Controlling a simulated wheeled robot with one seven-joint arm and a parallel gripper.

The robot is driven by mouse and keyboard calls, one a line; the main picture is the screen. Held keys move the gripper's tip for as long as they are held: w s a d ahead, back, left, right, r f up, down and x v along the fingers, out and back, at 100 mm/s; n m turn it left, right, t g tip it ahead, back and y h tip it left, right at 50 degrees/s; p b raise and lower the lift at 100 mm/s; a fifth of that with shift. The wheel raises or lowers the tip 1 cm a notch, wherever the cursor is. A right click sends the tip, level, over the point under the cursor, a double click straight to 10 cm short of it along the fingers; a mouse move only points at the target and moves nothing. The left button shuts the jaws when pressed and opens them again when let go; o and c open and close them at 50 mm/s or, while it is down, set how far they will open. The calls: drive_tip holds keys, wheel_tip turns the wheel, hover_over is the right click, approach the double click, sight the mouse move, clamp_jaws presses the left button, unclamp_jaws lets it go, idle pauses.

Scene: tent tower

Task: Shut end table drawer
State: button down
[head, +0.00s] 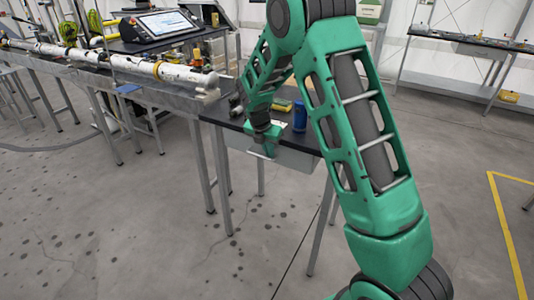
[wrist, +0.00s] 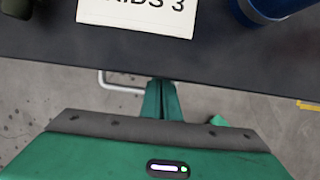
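The end table (head: 226,112) has a dark top and metal legs, and it stands in the middle of the head view. Its grey drawer (head: 296,159) is under the top, partly hidden by my arm. How far the drawer is out I cannot tell. A pale handle (wrist: 118,86) sticks out past the table's edge in the wrist view. My gripper (head: 263,150) is at the front edge of the table, in front of the drawer. In the wrist view its green fingers (wrist: 161,98) are together with nothing between them, just right of the handle. Contact with the drawer I cannot tell.
A blue cup (head: 299,116) and a white printed card (wrist: 135,14) are on the end table's top. A long workbench (head: 160,92) with white tubes and a screen (head: 167,23) stands at the left. The floor in front is clear.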

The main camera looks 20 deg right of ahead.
drive_tip(key=v, duration=1)
drive_tip(key=s+d+r+m+g, duration=0.1)
drive_tip(key=s+d+r+m, duration=0.4)
drive_tip(key=s+d+m, duration=0.4)
drive_tip(key=s+r+m+g+y, duration=0.1)
drive_tip(key=s+m+y, duration=0.2)
drive_tip(key=s+m, duration=2)
drive_tip(key=shift+s+d+g+y, duration=0.3)
drive_tip(key=shift+s+d, duration=0.2)
drive_tip(key=shift+s, duration=5.75)
